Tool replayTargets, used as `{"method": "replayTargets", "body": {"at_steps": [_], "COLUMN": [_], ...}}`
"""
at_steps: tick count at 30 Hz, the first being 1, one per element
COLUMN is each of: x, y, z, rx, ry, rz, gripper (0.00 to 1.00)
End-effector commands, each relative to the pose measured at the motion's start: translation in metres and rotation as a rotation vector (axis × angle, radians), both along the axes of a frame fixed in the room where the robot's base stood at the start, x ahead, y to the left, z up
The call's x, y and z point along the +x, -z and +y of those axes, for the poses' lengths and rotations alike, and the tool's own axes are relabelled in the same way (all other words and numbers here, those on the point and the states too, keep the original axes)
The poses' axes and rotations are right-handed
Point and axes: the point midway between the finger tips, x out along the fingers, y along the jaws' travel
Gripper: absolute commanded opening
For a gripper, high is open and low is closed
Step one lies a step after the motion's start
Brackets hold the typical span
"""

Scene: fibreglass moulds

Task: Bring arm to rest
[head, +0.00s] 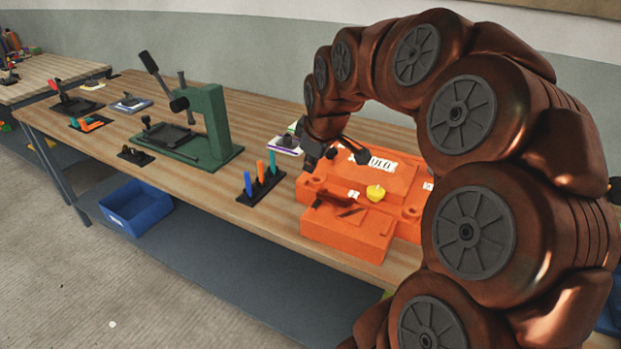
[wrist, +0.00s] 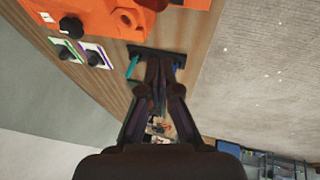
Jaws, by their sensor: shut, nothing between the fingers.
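My arm arches over the right side of the workbench (head: 205,192) in the head view, with its end bent down. My gripper (head: 308,162) hangs above the bench beside the back left corner of the orange mould (head: 345,232). In the wrist view my gripper (wrist: 158,64) has its two dark fingers brought together at the tips, with nothing between them. The dark holder (wrist: 172,56) with coloured pieces lies beyond the fingertips there, partly hidden by them. I cannot tell the exact gap between gripper and mould.
The holder (head: 259,190) with blue, orange and teal pieces stands left of the mould. A green press (head: 207,125) stands farther left. A blue bin (head: 137,207) sits on the lower shelf. The floor in front is clear.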

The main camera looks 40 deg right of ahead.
Motion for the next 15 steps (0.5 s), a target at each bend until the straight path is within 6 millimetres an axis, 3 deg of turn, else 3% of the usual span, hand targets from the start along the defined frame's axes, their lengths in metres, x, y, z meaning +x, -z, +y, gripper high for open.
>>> {"method": "replayTargets", "body": {"at_steps": [6, 15], "x": [-0.012, -0.019], "y": [-0.031, -0.045], "z": [0.003, 0.004], "rx": [-0.003, -0.002], "ry": [0.0, 0.002], "rz": [-0.004, -0.002], "gripper": [0.0, 0.0]}}
